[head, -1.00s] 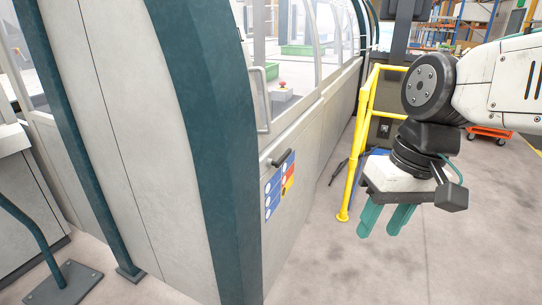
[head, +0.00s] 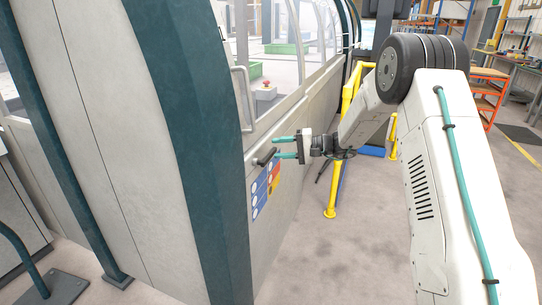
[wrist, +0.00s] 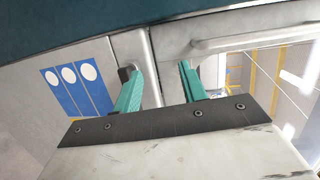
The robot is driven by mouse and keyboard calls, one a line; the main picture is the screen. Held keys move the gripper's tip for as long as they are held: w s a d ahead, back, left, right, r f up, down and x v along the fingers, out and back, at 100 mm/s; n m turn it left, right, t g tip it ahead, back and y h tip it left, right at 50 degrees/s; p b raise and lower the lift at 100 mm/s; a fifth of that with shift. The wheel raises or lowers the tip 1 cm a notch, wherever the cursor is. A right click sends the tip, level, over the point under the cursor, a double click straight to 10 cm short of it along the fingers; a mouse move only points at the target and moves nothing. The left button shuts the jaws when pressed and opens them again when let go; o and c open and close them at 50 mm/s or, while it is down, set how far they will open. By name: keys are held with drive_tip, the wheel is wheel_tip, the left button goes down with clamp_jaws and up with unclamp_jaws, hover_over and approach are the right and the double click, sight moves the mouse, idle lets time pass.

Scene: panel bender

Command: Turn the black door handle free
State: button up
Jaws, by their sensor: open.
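The black door handle (head: 266,156) is on the light grey door panel, just above the coloured sign stickers, in the head view. My gripper (head: 276,147) has its two teal fingers pointing at the panel, with the tips close to the handle. In the wrist view the fingers of my gripper (wrist: 158,84) are spread apart with nothing held between them. There the black handle (wrist: 125,72) shows at the tip of the left finger, which partly hides it. I cannot tell whether they touch.
A pale grab bar (head: 242,100) stands above the handle on the window frame. Blue sign stickers (wrist: 76,90) lie left of the fingers in the wrist view. A yellow rail (head: 334,180) stands on the floor behind my arm. A dark green pillar (head: 195,130) is left of the handle.

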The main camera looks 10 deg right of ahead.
sight(271, 155)
drive_tip(key=w+d+f+m+t, duration=0.2)
drive_tip(key=w+d+f+t, duration=0.3)
drive_tip(key=f, duration=0.3)
drive_tip(key=shift+g, duration=0.5)
drive_tip(key=shift+w+d+x, duration=0.1)
drive_tip(key=shift+w+x, duration=0.05)
drive_tip(key=shift+x, duration=1.2)
drive_tip(key=shift+w+d+x, duration=0.15)
drive_tip(key=shift+w+x, duration=0.05)
drive_tip(key=shift+x, duration=1.2)
drive_tip(key=shift+w+d+x, duration=0.1)
drive_tip(key=shift+w+x, duration=0.05)
drive_tip(key=shift+x, duration=1.2)
drive_tip(key=shift+f, duration=0.15)
clamp_jaws()
